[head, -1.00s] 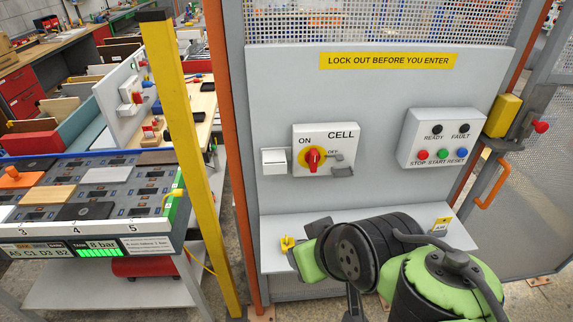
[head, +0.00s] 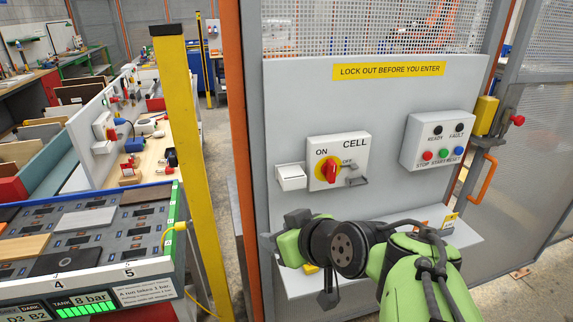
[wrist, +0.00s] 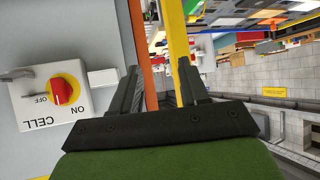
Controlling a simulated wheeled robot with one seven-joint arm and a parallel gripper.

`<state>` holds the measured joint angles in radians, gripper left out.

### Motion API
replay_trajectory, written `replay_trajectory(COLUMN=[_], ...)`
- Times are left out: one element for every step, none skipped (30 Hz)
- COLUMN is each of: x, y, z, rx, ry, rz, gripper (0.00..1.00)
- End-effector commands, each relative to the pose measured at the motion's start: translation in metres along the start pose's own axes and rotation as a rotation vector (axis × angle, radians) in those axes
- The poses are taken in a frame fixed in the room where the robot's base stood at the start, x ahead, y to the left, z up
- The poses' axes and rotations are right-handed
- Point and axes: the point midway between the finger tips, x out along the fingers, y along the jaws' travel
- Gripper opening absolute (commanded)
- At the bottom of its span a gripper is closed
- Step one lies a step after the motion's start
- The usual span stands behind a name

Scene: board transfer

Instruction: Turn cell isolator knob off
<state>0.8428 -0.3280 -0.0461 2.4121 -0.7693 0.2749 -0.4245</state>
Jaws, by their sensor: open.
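The red isolator knob (head: 328,170) sits on a yellow disc on the white CELL box (head: 352,152). Its grip stands roughly upright toward ON, with OFF marked to the right. A grey hasp (head: 357,181) sticks out below OFF. In the wrist view the knob (wrist: 62,91) and box appear upside down at the left. My gripper (wrist: 158,82) is open and empty, its two dark fingers spread. The knob lies outside the fingers, to their left in that view, and apart from them. In the head view my arm is below the box; the fingers are hard to make out.
A white holder (head: 291,177) is left of the box. A button panel (head: 438,142) is to the right. A shelf (head: 470,243) juts out below, partly behind my arm. A yellow post (head: 182,150) and a workbench (head: 140,267) stand at the left.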

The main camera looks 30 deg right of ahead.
Motion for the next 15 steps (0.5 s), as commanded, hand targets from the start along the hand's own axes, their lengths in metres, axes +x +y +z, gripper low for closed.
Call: replay_trajectory(x=[0.005,0.007,0.009,0.010,0.011,0.011,0.011,0.010,0.009,0.006,0.003,-0.003,-0.008,-0.014,-0.022], y=[0.010,0.016,0.024,0.031,0.038,0.049,0.058,0.067,0.081,0.091,0.103,0.119,0.131,0.143,0.157], z=[0.004,0.004,0.004,0.004,0.003,0.003,0.004,0.004,0.005,0.006,0.007,0.010,0.012,0.014,0.017], rx=[0.011,0.014,0.020,0.023,0.027,0.033,0.039,0.043,0.052,0.058,0.064,0.073,0.078,0.083,0.090], ry=[0.025,0.046,0.075,0.098,0.124,0.161,0.190,0.220,0.265,0.300,0.337,0.388,0.427,0.464,0.511], rz=[0.010,0.018,0.027,0.036,0.046,0.061,0.074,0.089,0.112,0.133,0.156,0.190,0.218,0.246,0.282], gripper=[0.45,0.45,0.45,0.45,0.45,0.45,0.45,0.45,0.45,0.45,0.45,0.45,0.45,0.45,0.45])
